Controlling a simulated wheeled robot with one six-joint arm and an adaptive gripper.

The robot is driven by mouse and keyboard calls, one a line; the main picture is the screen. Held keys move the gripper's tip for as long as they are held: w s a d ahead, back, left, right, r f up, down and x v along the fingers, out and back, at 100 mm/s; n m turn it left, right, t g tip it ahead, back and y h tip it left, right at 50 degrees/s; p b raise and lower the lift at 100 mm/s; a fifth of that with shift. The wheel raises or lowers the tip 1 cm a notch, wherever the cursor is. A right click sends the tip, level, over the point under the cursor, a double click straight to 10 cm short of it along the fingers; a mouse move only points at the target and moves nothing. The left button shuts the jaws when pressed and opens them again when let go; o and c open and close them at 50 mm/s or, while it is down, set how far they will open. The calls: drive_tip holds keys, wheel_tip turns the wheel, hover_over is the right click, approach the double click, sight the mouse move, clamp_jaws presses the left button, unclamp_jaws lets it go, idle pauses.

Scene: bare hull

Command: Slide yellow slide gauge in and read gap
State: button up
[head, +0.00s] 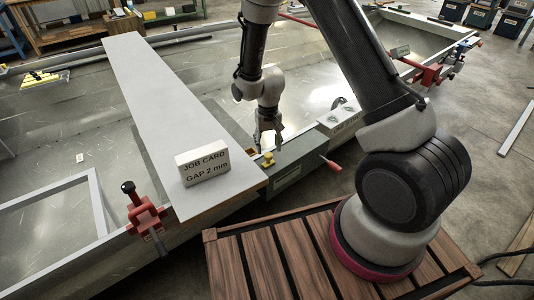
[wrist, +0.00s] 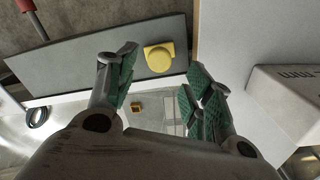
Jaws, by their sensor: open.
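A small yellow knob-like piece (head: 268,159), which looks like the slide gauge, sits at the left end of a grey-green bar (head: 289,173) beside the long pale plate (head: 150,100). In the wrist view the yellow piece (wrist: 159,58) lies just beyond and between my fingertips, on the bar (wrist: 90,58). My gripper (head: 267,142) points down above the piece. Its green-padded fingers (wrist: 160,82) are apart, with nothing between them. A white block (head: 203,166) on the plate reads "JOB CARD GAP 2 mm". I cannot make out the gap or any scale.
A red clamp (head: 147,215) grips the hull edge left of the plate; another red clamp (head: 428,75) is at the far right. A pale box (head: 340,118) and a red-handled tool (head: 331,164) are right of the bar. The hull floor is mostly bare.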

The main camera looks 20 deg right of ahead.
sight(269, 154)
wheel_tip(269, 154, down, 5)
drive_tip(key=shift+r, duration=0.1)
clamp_jaws()
drive_tip(key=shift+d, duration=0.15)
